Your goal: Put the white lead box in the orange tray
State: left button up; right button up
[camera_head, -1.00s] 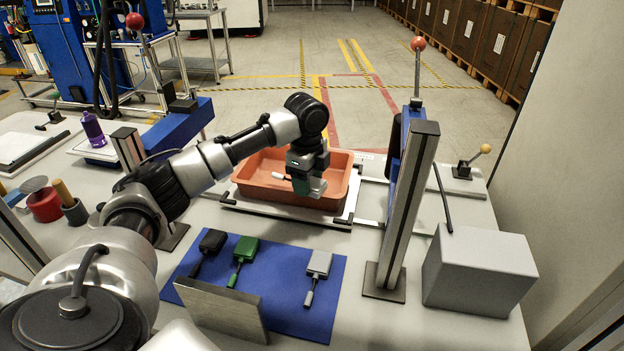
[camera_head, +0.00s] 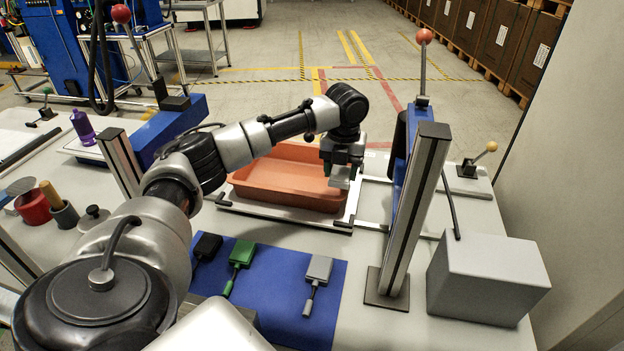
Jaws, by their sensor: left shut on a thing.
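The orange tray (camera_head: 290,187) stands on a plate at the middle of the table; no thing shows lying in it. My left gripper (camera_head: 341,171) is at the tray's right end, from this view in front of its right wall. It is shut on a small pale thing, which looks like the white lead box (camera_head: 340,181), mostly hidden by the fingers. I cannot tell how high above the tray it is. My right gripper is not in view.
A blue mat (camera_head: 272,290) holds a black box (camera_head: 207,246), a green box (camera_head: 242,252) and a grey box (camera_head: 319,268), each with a short lead. A metal post (camera_head: 416,210) stands right of the tray, near a large grey block (camera_head: 487,278).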

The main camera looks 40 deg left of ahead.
pick_arm(q)
send_over(315, 186)
jog(key=s+d, duration=0.2)
notch_tip(315, 186, down, 4)
jog(key=shift+f+p, duration=0.1)
jog(key=shift+p, duration=0.2)
jog(key=shift+f+p, duration=0.3)
jog(key=shift+f, duration=1.7)
jog(key=shift+s, duration=0.1)
jog(key=o, duration=0.9)
jog(key=shift+f, duration=0.15)
notch_tip(315, 186, up, 12)
jog(key=shift+r+b, duration=0.2)
jog(key=shift+b, duration=0.4)
